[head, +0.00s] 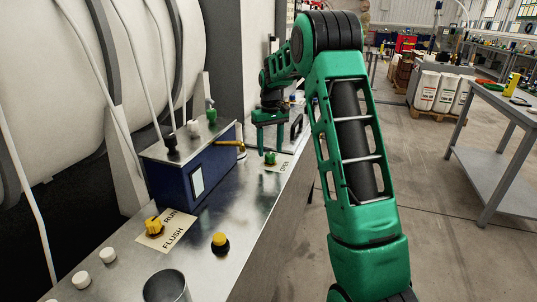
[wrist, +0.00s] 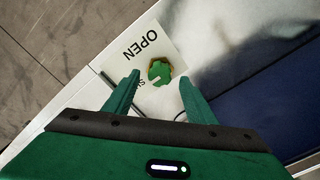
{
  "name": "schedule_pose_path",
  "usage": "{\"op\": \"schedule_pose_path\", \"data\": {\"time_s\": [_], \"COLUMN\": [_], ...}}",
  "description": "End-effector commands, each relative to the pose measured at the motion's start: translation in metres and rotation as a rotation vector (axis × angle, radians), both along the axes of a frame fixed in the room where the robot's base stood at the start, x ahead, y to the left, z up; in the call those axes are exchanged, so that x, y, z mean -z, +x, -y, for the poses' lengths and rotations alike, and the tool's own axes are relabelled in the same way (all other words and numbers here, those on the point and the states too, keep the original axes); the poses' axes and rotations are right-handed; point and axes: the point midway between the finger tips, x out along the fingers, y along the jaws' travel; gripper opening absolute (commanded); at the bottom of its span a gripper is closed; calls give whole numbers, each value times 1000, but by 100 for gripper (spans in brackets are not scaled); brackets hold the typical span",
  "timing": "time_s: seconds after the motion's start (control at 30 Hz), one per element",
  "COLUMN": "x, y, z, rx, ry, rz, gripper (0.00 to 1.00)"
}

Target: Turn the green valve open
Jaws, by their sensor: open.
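The green valve (head: 270,157) is a small knob on a pale label plate on the metal counter. In the wrist view the green valve (wrist: 159,72) sits between my fingertips, with "OPEN" printed beside it and another word partly hidden by a finger. My gripper (head: 269,146) is open and points down just over the valve. In the wrist view my gripper (wrist: 159,80) has one finger on each side of the valve, with a gap on both sides. I cannot tell how far down the fingertips reach along the knob.
A blue box (head: 172,185) with knobs on top and a yellow lever (head: 229,143) stands left of the valve. A yellow knob (head: 154,224) on a RUN/FLUSH plate, a black-and-yellow knob (head: 219,242) and a metal cup (head: 166,288) are nearer. The counter's right edge is close.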

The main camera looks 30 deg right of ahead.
Motion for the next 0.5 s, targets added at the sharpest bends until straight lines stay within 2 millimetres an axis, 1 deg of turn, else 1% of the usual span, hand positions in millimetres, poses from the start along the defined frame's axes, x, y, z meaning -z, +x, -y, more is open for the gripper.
{"op": "schedule_pose_path", "data": {"time_s": [0.03,0.2,0.5], "x": [7,21,25], "y": [0,0,0], "z": [0,0,0], "rx": [0,0,0], "ry": [0,0,0], "rz": [-1,0,1], "gripper": [51,51,51]}}
